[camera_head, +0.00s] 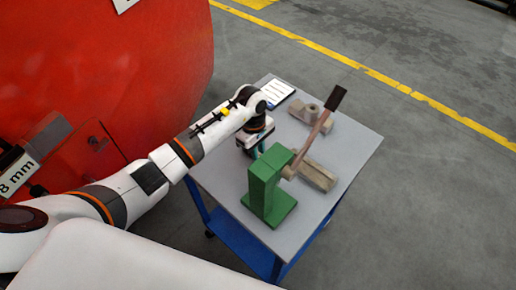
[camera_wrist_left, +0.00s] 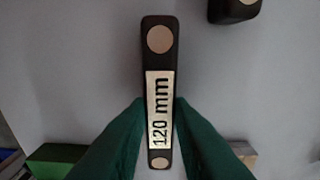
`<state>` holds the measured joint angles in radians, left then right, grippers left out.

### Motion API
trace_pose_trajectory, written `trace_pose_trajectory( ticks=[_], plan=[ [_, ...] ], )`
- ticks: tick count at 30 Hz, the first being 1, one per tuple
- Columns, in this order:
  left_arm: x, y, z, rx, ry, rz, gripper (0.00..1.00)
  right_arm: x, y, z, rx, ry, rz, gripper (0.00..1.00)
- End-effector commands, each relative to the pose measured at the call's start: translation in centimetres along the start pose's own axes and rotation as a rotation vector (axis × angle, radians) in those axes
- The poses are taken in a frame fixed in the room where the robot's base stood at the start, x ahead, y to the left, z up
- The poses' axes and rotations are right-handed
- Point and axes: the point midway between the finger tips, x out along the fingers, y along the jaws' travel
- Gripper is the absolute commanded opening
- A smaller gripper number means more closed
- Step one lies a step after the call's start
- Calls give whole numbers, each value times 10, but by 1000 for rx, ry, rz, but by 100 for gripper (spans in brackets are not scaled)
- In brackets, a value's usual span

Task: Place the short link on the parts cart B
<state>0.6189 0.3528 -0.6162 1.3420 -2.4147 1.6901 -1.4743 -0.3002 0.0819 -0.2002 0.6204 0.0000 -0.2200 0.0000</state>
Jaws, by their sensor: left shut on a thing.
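The short link is a black bar with a pale label reading "120 mm" and a round metal-coloured disc near each end; it shows upright in the middle of the left wrist view (camera_wrist_left: 159,60). My left gripper (camera_wrist_left: 158,112) has its two dark green fingers shut on the link's sides. In the head view, my left gripper (camera_head: 257,150) is low over the grey top of a cart (camera_head: 222,178) with a blue frame, behind the green stand. The link is hidden there. I cannot tell whether it touches the cart top. My right gripper is not in view.
A green stand (camera_head: 263,190) with a brown lever (camera_head: 320,122) is on the cart. Beige blocks (camera_head: 315,173) and a white card (camera_head: 278,92) lie there too. Another black piece (camera_wrist_left: 234,8) shows in the wrist view. A large red body (camera_head: 100,70) stands left.

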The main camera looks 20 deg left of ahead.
Motion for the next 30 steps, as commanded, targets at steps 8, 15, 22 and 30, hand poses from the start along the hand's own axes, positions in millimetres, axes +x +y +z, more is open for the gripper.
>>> trace_pose_trajectory(
  ticks=[8,15,22,30],
  plan=[
    [3,-1,1,0,0,-3,0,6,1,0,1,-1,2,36],
    [2,0,0,0,1,-1,41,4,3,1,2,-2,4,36],
    [-1,0,0,0,1,-1,41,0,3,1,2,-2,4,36],
    [-41,-2,2,1,-5,-6,41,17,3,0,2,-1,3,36]
  ],
)
